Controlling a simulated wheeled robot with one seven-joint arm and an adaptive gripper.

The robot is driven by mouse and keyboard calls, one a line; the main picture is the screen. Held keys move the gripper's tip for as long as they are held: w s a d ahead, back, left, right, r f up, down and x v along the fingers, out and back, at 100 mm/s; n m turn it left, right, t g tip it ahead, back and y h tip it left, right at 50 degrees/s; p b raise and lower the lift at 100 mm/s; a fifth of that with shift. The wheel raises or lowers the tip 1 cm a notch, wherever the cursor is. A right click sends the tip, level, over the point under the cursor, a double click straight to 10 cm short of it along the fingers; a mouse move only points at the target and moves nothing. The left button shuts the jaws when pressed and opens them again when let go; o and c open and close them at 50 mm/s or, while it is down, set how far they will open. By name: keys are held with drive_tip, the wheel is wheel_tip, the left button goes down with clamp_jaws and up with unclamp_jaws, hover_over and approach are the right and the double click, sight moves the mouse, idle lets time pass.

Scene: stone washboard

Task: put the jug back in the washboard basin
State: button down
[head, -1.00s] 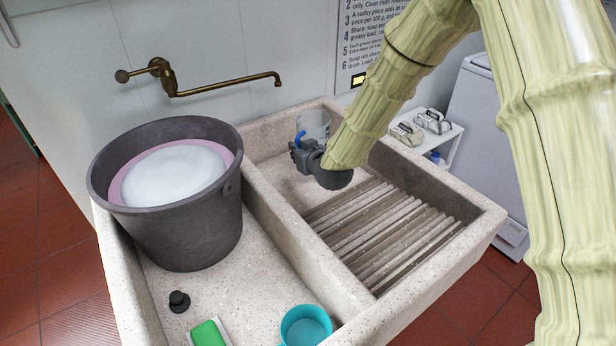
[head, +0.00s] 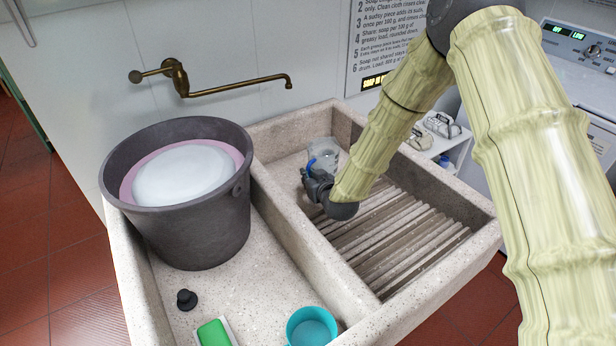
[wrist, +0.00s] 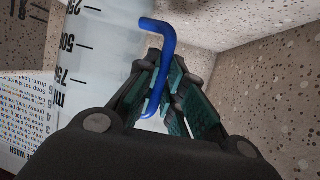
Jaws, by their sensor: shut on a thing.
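The jug (head: 324,152) is clear with a blue handle and stands or hangs inside the ribbed washboard basin (head: 392,240), near its back left. My gripper (head: 313,178) is in front of the jug. In the wrist view my gripper (wrist: 165,92) is shut on the blue handle (wrist: 160,38), and the jug's clear wall (wrist: 95,60) with black volume marks fills the left. The jug's base is hidden behind my gripper in the head view, so I cannot tell whether it touches the basin floor.
A grey bucket (head: 200,232) with whitish contents stands in the left basin beside a black plug (head: 186,299), a green soap (head: 213,334) and a turquoise bowl (head: 311,328). A stone divider (head: 290,225) separates the basins. A brass tap (head: 235,87) juts from the wall.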

drive_tip(key=shift+f, duration=0.1)
drive_tip(key=c, duration=1.5)
unclamp_jaws()
drive_tip(key=shift+s+r, duration=0.1)
drive_tip(key=shift+r, duration=0.1)
drive_tip(key=b+v, duration=0.1)
drive_tip(key=v, duration=1.1)
drive_tip(key=shift+r, duration=0.1)
